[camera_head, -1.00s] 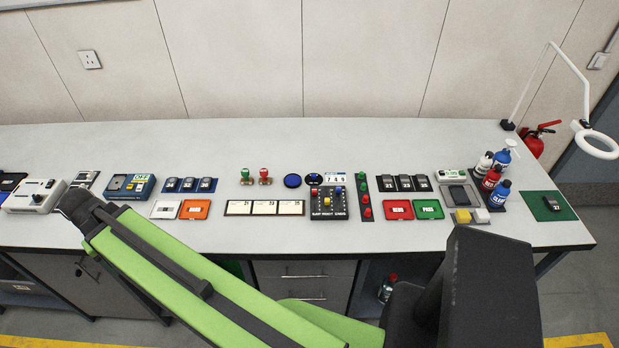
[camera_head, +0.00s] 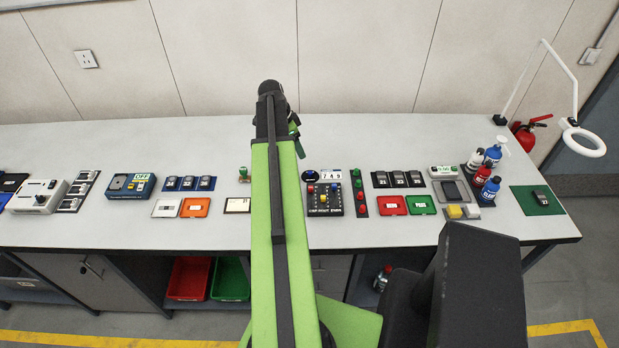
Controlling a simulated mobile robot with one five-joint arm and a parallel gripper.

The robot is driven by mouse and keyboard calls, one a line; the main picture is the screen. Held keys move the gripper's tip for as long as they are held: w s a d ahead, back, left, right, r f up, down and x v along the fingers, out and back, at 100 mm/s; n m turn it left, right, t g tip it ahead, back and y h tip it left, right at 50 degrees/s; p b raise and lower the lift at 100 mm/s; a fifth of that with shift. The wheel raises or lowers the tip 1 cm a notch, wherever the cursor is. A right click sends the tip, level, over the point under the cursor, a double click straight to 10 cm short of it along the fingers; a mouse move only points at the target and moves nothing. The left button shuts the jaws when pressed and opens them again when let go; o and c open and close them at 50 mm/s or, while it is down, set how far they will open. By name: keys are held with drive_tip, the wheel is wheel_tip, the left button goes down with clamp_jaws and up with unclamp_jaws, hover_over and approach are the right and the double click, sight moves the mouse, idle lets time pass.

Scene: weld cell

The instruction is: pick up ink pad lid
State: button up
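Near the middle of the bench, a small dark blue round piece (camera_head: 309,176) shows just right of my arm. I cannot tell whether it is the ink pad or its lid. The larger blue disc seen beside it earlier is hidden behind my arm. My green arm reaches up the picture over the bench, its black wrist end highest. A small dark part of my gripper (camera_head: 297,141) seems to show at the arm's right side. The fingertips are hidden, so I cannot see whether they hold anything.
A green-handled stamp (camera_head: 243,174) stands left of my arm. A black button panel (camera_head: 325,200) and a row of red and green knobs (camera_head: 360,195) lie to its right. Bottles (camera_head: 488,180) and a lamp (camera_head: 582,140) stand far right. The bench's back strip is clear.

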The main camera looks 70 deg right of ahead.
sight(309, 173)
drive_tip(key=b+x, duration=1.4)
drive_tip(key=x, duration=0.2)
drive_tip(key=shift+d+f+b, duration=0.1)
drive_tip(key=shift+f+b, duration=0.25)
drive_tip(key=shift+b, duration=0.05)
drive_tip(key=shift+r, duration=0.15)
drive_tip(key=c, duration=1)
